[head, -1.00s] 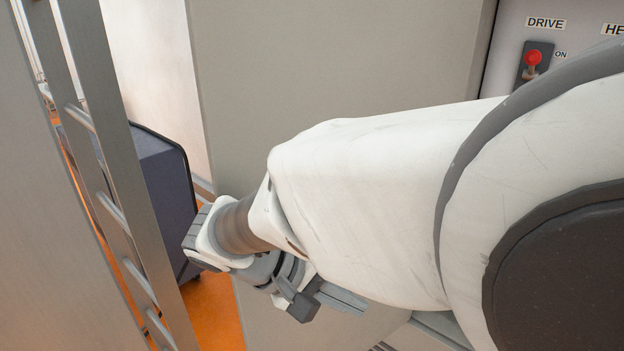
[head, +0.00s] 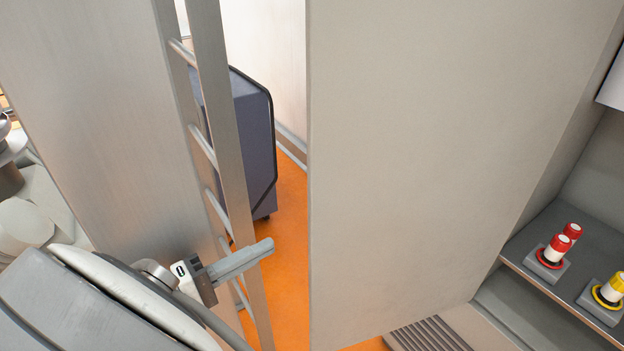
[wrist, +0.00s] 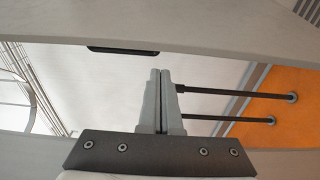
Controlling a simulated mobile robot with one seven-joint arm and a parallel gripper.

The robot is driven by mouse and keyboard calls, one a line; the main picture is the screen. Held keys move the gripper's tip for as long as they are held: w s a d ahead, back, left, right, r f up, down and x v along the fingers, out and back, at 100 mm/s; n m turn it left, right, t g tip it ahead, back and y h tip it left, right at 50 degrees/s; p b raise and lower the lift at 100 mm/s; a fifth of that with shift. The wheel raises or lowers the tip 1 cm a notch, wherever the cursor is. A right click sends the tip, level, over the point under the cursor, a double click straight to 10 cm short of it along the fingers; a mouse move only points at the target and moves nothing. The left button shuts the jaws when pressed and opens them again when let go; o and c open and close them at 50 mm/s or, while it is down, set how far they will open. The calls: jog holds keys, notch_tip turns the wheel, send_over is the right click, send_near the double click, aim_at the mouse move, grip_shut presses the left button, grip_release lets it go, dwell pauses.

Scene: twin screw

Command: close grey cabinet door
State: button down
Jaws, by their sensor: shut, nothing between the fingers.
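A large flat grey panel (head: 430,150), which looks like the cabinet door, stands upright at the middle right of the head view. Its left edge is free, with a gap to the left showing the floor. I cannot tell its hinge from this view. My gripper (head: 266,246) is shut and empty, left of that edge and in front of a metal frame with rungs. It appears apart from the panel. In the wrist view my gripper (wrist: 163,78) points at a pale surface with a dark slot-like piece (wrist: 122,49); I cannot tell which surface this is.
A brushed metal panel (head: 100,110) and runged frame (head: 212,100) stand at left. A dark blue case (head: 250,150) stands on the orange floor (head: 289,240) behind the gap. Shelves with red (head: 556,250) and yellow (head: 609,291) knobs are at right.

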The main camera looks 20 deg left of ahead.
jog(key=p+x, duration=0.1)
jog(key=x, duration=0.7)
jog(key=shift+p, duration=0.3)
jog(key=shift+s, duration=0.1)
